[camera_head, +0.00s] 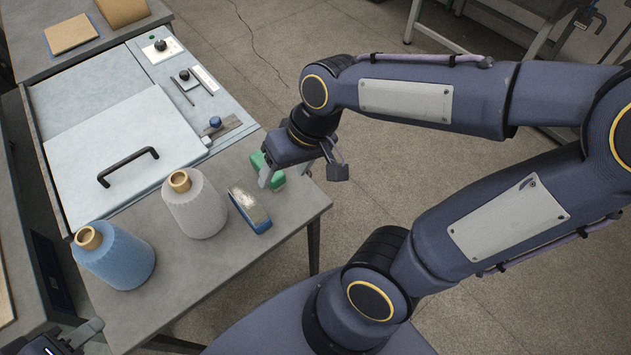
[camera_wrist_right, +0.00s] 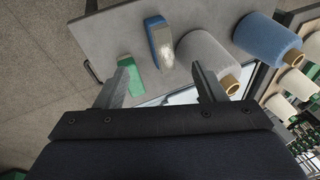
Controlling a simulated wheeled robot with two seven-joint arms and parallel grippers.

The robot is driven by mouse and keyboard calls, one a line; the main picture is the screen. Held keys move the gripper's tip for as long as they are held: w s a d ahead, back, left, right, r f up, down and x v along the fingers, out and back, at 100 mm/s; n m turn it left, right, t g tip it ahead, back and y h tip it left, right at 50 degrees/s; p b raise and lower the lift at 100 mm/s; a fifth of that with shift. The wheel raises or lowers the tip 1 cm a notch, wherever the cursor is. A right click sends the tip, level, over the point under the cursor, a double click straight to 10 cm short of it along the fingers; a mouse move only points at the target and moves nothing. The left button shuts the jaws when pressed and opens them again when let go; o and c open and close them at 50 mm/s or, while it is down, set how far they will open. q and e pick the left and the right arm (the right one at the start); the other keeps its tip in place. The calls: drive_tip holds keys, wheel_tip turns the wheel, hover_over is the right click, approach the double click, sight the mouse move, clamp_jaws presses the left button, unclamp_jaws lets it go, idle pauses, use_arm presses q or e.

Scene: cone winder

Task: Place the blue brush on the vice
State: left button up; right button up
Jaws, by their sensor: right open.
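The blue brush (camera_head: 246,210) lies on the grey table, its pale bristle face showing. In the right wrist view the blue brush (camera_wrist_right: 159,43) is beyond the fingertips. A green brush-like block (camera_head: 277,179) is beside it, partly hidden by my right gripper (camera_head: 302,173); it also shows in the wrist view (camera_wrist_right: 131,76). My right gripper is open and empty above the table's edge, apart from the blue brush. No vice is plain; a small metal fixture with a blue knob (camera_head: 215,122) may be it. My left gripper (camera_head: 75,338) is cut off at the bottom left.
A white yarn cone (camera_head: 195,208) and a blue yarn cone (camera_head: 115,258) stand left of the brush. A pale machine cover (camera_head: 125,150) with a black handle is behind them. Bare tabletop (camera_head: 180,285) lies in front. Floor is beyond the table's right edge.

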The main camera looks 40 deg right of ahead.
drive_tip(key=s+d+r+t, duration=0.1)
drive_tip(key=s+r+t, duration=0.1)
drive_tip(key=s, duration=0.4)
drive_tip(key=shift+d+m+t, duration=0.25)
drive_tip(key=shift+m+t, duration=0.05)
drive_tip(key=shift+t, duration=0.1)
drive_tip(key=shift+o, duration=0.5)
drive_tip(key=shift+s, duration=0.6)
drive_tip(key=n+g+h+p, duration=0.2)
drive_tip(key=g+h, duration=0.2)
drive_tip(key=g, duration=0.1)
hover_over(246, 200)
wheel_tip(246, 200, down, 10)
drive_tip(key=shift+d, duration=0.1)
wheel_tip(246, 200, down, 8)
drive_tip(key=shift+p, duration=0.5)
use_arm(q)
drive_tip(key=r, duration=0.2)
drive_tip(key=s+d+r, duration=0.1)
use_arm(e)
drive_tip(key=c, duration=1.2)
drive_tip(key=shift+r, duration=0.1)
